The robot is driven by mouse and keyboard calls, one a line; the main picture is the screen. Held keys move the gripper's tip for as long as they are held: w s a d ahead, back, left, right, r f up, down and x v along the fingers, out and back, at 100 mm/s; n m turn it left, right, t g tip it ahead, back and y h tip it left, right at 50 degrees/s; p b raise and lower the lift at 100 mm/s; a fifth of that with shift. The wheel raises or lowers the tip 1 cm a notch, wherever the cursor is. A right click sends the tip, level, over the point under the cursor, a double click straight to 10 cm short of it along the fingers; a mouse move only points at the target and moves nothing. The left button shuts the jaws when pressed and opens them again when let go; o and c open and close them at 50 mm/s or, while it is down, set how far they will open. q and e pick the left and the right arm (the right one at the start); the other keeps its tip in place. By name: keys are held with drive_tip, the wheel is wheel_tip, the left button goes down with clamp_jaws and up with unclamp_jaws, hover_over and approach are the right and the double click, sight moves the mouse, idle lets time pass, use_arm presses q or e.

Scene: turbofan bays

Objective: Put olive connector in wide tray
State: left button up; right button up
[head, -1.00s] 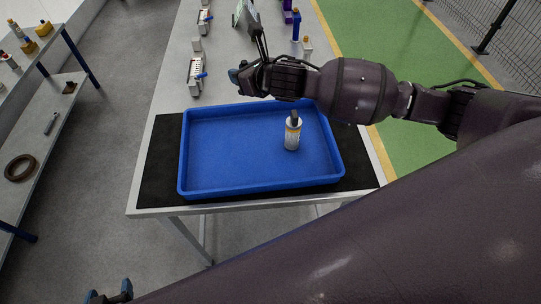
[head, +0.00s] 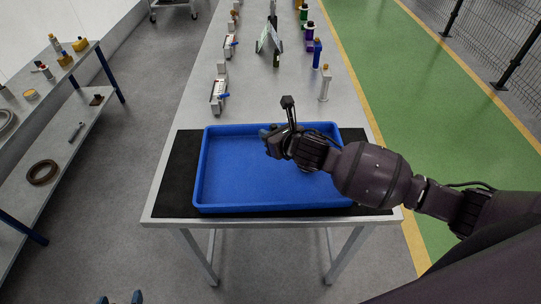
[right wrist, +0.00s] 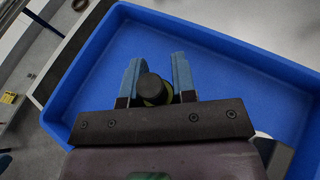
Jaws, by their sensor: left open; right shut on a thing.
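The wide tray is a blue shallow tray (head: 232,178) on a black mat at the near end of the table; it also fills much of the right wrist view (right wrist: 235,72). My right gripper (head: 268,140) is over the tray. In the right wrist view its blue fingers (right wrist: 155,82) are shut on the olive connector (right wrist: 153,91), seen end-on with a dark round tip and an olive body. My left gripper (head: 120,299) is open and empty at the bottom left, away from the table.
A pale curved object (right wrist: 272,152) shows partly at the wrist view's lower right. Beyond the tray stand a white bottle (head: 325,84), a blue bottle (head: 317,53), a grey block device (head: 218,94) and a sign-like stand (head: 268,40). The tray's left part is clear.

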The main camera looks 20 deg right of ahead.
drive_tip(key=shift+f+b, duration=0.35)
drive_tip(key=shift+f, duration=4)
drive_tip(key=shift+f, duration=0.1)
drive_tip(key=o, duration=0.9)
drive_tip(key=v, duration=1.2)
